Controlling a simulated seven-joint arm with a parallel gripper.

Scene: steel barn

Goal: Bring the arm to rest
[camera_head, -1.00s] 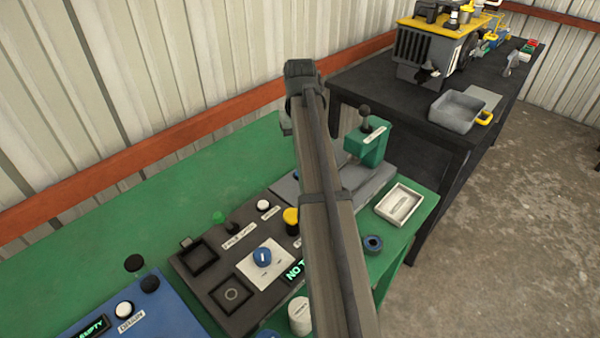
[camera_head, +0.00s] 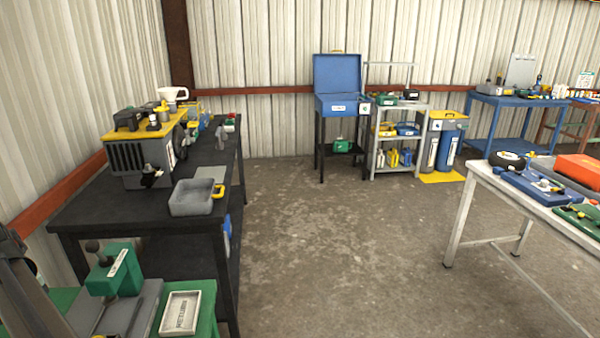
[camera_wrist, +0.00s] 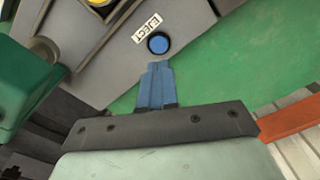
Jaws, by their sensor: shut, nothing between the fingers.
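My gripper (camera_wrist: 157,80) shows in the wrist view with its blue fingers together and nothing between them. It points toward a blue round button beside an EJECT label (camera_wrist: 146,27) on a grey panel (camera_wrist: 80,55). The fingertips appear just below the button in the picture; I cannot tell whether they touch it. In the head view only part of my arm shows at the lower left edge, and the gripper is out of that view.
A green bench (camera_head: 205,318) bears a green lever device (camera_head: 115,272) and a white tray (camera_head: 181,312). A black table (camera_head: 100,212) with a yellow-topped machine (camera_head: 143,150) stands beyond. A white table (camera_head: 490,185) is at right. The concrete floor (camera_head: 330,250) between is open.

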